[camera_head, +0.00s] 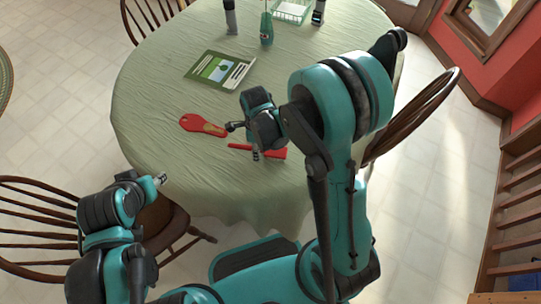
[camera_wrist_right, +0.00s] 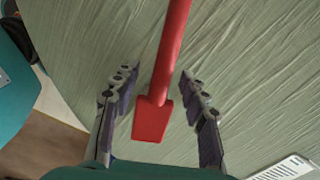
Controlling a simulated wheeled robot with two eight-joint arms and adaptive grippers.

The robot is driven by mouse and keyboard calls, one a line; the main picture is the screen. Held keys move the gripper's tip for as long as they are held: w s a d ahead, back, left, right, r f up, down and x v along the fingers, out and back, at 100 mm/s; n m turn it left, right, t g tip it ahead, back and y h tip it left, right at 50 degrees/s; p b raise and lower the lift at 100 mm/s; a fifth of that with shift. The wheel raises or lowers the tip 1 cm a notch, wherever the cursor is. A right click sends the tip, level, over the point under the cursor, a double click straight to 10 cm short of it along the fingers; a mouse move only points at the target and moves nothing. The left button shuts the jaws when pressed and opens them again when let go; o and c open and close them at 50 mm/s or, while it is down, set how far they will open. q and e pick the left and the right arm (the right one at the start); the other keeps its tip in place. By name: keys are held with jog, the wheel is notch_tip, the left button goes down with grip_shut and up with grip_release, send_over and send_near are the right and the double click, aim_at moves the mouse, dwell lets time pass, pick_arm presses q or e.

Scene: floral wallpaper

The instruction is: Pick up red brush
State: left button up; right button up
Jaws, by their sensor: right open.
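The red brush (camera_head: 273,153), with a thin handle and a wider flat end, lies on the green-covered round table (camera_head: 160,90). In the right wrist view the brush (camera_wrist_right: 153,118) runs between the fingers, its flat end toward the palm. My right gripper (camera_head: 244,142) is open over it, with a finger on each side and visible gaps; it also shows in the wrist view (camera_wrist_right: 157,72). Contact with the table cannot be told. My left gripper (camera_head: 158,179) is off the table's near left edge, and its jaw state is unclear.
A red paddle-shaped thing with a tan part (camera_head: 198,124) lies just left of the brush. A green booklet (camera_head: 219,70) lies farther back. A green bottle (camera_head: 266,28), a wire basket (camera_head: 291,11) and dark-topped items stand at the back. Wooden chairs (camera_head: 415,115) surround the table.

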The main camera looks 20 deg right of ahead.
jog(key=shift+f, duration=0.4)
jog(key=shift+r, duration=0.1)
grip_shut()
jog(key=shift+r+p, duration=0.35)
jog(key=shift+r, duration=0.15)
jog(key=r, duration=0.1)
jog(key=r+p, duration=0.2)
jog(key=r, duration=0.1)
jog(key=shift+s+d, duration=0.25)
jog(key=shift+s, duration=0.05)
jog(key=s+d+r+p, duration=0.4)
jog(key=s+d+r, duration=0.1)
jog(key=s, duration=0.4)
jog(key=shift+s+d+r, duration=0.2)
jog(key=shift+d+r, duration=0.15)
jog(key=shift+r, duration=0.15)
